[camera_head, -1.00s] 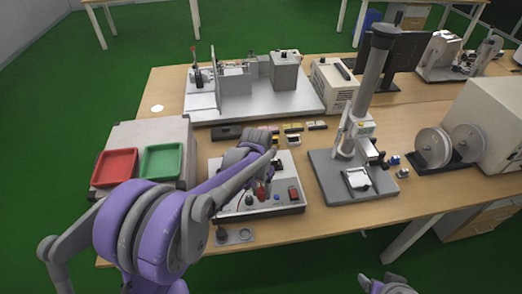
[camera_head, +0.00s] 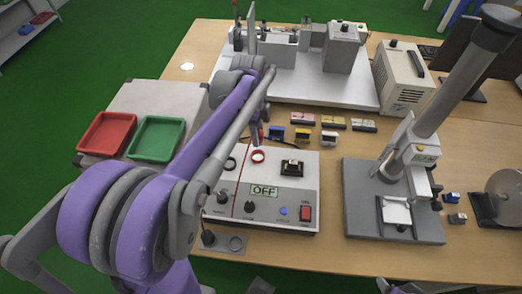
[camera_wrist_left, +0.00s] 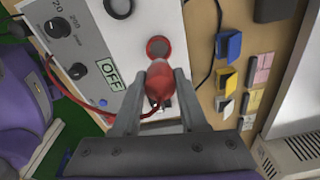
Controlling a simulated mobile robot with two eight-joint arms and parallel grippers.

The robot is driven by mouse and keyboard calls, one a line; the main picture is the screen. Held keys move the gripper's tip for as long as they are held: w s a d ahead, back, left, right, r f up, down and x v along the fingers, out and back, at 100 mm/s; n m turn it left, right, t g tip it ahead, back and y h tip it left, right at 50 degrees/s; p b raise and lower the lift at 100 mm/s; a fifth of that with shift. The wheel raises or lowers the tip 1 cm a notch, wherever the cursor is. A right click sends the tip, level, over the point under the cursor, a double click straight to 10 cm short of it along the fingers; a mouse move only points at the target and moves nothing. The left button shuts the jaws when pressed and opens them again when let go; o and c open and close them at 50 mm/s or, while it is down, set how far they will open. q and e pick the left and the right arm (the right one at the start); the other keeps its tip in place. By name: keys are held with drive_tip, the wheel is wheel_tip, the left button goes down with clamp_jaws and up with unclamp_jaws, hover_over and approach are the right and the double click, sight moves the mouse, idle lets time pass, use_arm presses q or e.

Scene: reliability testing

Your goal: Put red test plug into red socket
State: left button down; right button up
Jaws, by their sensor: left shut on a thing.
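The red test plug (camera_wrist_left: 158,80) sits between the fingertips of my left gripper (camera_wrist_left: 158,92), which is shut on it. A red cable runs from the plug towards the left of the wrist view. The red socket (camera_head: 258,156) is a red ring on top of the grey test box (camera_head: 310,190). In the wrist view the red socket (camera_wrist_left: 158,47) appears just above the plug's tip, with the plug apparently outside it. In the head view my left gripper (camera_head: 257,130) is over the back edge of the box, partly hidden by my arm. My right gripper barely shows at the bottom edge.
The box carries dials, an OFF display (camera_head: 264,190) and a red switch (camera_head: 305,213). Several small coloured blocks lie behind it. Red (camera_head: 106,133) and green (camera_head: 156,138) trays stand left. A microscope-like stand (camera_head: 360,220) is to the right.

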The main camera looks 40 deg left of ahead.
use_arm(q)
wheel_tip(320, 180, down, 3)
drive_tip(key=shift+s+f, duration=0.1)
drive_tip(key=shift+f+b, duration=0.3)
drive_tip(key=shift+f, duration=1.85)
drive_tip(key=shift+f, duration=0.15)
drive_tip(key=shift+c, duration=2.2)
unclamp_jaws()
